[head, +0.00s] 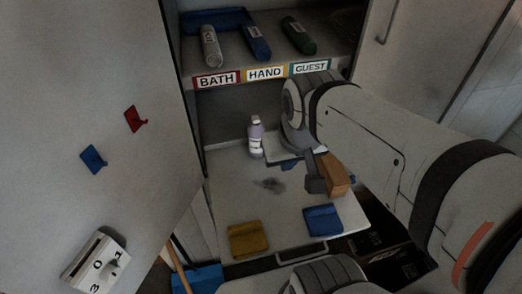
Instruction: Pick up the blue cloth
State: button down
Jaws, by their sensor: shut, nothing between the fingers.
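A folded blue cloth (323,220) lies on the right side of the pale pull-out shelf, near its front edge. My gripper (318,184) is above the shelf, just behind the cloth in the picture and apart from it. It is shut and empty; my arm comes in from the right. A brown block-like piece shows at the gripper, and I cannot tell whether it is part of it. A folded mustard-yellow cloth (248,239) lies to the left of the blue one.
A white and purple bottle (256,138) stands at the back, beside a dark smudge (271,185) on the shelf. Rolled towels, including a blue one (257,42), lie on the upper shelf labelled BATH, HAND, GUEST. The open left door (120,200) carries hooks. The shelf middle is clear.

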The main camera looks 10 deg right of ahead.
aim_at(322, 220)
jog(key=u, duration=0.1)
jog(key=k, duration=0.55)
jog(key=z, duration=2.05)
jog(key=k, duration=0.95)
jog(key=u, duration=0.3)
jog(key=i, duration=1)
